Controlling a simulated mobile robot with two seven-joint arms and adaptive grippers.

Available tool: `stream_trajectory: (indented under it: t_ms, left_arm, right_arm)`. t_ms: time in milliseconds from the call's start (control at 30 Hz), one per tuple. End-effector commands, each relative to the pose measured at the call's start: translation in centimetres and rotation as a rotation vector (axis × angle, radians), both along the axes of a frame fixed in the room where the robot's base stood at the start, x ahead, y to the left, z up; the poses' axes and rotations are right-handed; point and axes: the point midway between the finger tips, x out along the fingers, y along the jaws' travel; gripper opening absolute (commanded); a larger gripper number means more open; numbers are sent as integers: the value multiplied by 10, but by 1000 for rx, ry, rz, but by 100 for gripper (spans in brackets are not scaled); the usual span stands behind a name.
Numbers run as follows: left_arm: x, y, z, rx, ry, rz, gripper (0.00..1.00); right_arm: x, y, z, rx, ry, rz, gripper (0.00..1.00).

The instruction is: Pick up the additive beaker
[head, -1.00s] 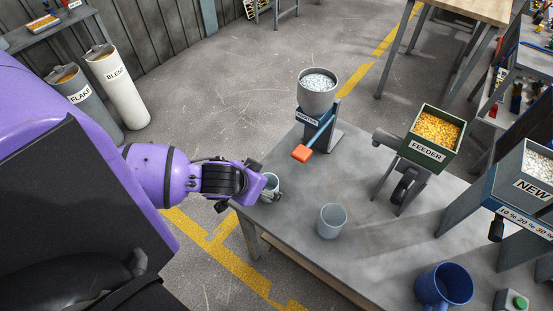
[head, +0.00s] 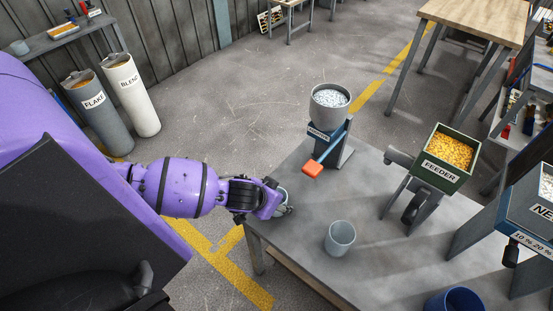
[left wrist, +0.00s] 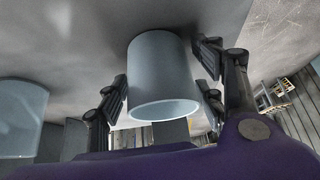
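My left gripper (head: 279,202) is at the near left edge of the grey table. It is open around a small grey beaker (head: 283,193), which it mostly hides in the head view. In the left wrist view the beaker (left wrist: 162,75) stands between the two open fingers (left wrist: 163,78), with narrow gaps seen on both sides. I see no label on it. A second grey beaker (head: 340,239) stands in the middle of the table and is cut off at the left of the wrist view (left wrist: 20,118). My right gripper is not in view.
A hopper of white pellets (head: 330,100) with a blue, orange-ended lever (head: 312,169) stands behind the left gripper. A feeder (head: 440,163) with yellow pellets is to the right. A blue container (head: 455,300) is at the bottom edge. The table's middle is mostly clear.

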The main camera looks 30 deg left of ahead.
Motion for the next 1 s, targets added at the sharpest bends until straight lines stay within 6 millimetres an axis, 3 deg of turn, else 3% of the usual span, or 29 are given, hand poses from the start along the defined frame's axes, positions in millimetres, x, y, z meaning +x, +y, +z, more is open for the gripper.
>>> stream_trajectory:
  t_ms: [33, 200, 567, 767, 1000]
  left_arm:
    - [0, 0, 0, 0, 0, 0, 51]
    - [0, 0, 0, 0, 0, 0, 28]
    - [1, 0, 6, 0, -2, 0, 27]
    - [1, 1, 31, 0, -4, 0, 27]
    - [-44, -2, 85, -1, -3, -1, 27]
  right_arm:
    - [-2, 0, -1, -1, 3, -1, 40]
    - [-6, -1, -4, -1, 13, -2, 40]
    - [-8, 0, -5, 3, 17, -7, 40]
    - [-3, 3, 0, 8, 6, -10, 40]
    - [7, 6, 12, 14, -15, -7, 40]
